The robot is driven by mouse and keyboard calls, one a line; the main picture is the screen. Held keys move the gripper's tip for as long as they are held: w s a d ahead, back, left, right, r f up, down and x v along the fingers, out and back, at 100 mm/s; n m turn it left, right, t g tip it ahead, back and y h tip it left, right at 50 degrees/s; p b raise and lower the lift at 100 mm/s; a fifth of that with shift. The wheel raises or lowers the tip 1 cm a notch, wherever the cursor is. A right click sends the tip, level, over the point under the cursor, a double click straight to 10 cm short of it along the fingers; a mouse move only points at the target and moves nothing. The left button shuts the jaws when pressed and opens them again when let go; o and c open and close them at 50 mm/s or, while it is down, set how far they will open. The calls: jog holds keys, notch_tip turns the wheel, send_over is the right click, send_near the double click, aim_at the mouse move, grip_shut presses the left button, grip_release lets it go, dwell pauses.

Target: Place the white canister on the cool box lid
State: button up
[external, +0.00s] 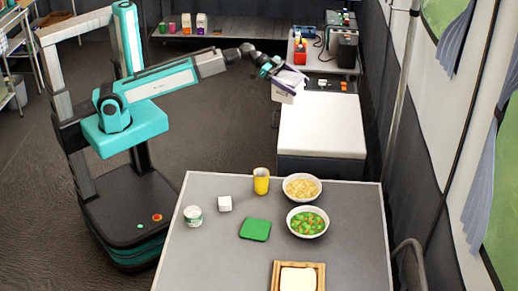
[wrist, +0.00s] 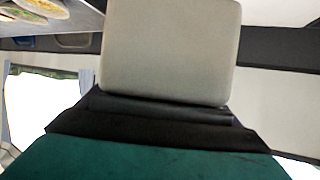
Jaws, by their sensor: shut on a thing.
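My gripper (external: 290,76) is shut on the white canister (external: 284,95), a pale boxy thing with rounded corners. In the wrist view the canister (wrist: 170,50) stands out beyond the dark jaws (wrist: 160,112) and fills the top middle. The cool box (external: 320,167) has a wide, flat white lid (external: 322,128) and a dark body. The lid is bare. In the external view the canister appears above and behind the lid's far left corner; its exact height over the lid is hard to tell.
A grey table (external: 210,260) in front holds a yellow cup (external: 261,181), two food bowls (external: 302,187), a green square (external: 255,230), a white cube (external: 225,204) and a can (external: 193,216). A side counter (external: 325,64) with a dark machine (external: 343,50) stands behind the cool box. A pole (external: 400,100) rises at right.

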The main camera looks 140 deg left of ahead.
notch_tip(320, 180, down, 10)
jog(key=shift+w, duration=0.2)
dwell(0.5)
jog(key=w+a+f+p, duration=0.1)
jog(key=w+a, duration=0.9)
jog(key=a, duration=0.2)
jog(key=shift+w+f, duration=0.15)
jog(key=shift+f, duration=0.05)
dwell(0.5)
jog(key=shift+f+p, duration=0.4)
jog(key=shift+f, duration=1.35)
jog(key=shift+f, duration=0.15)
jog(key=o, duration=1.4)
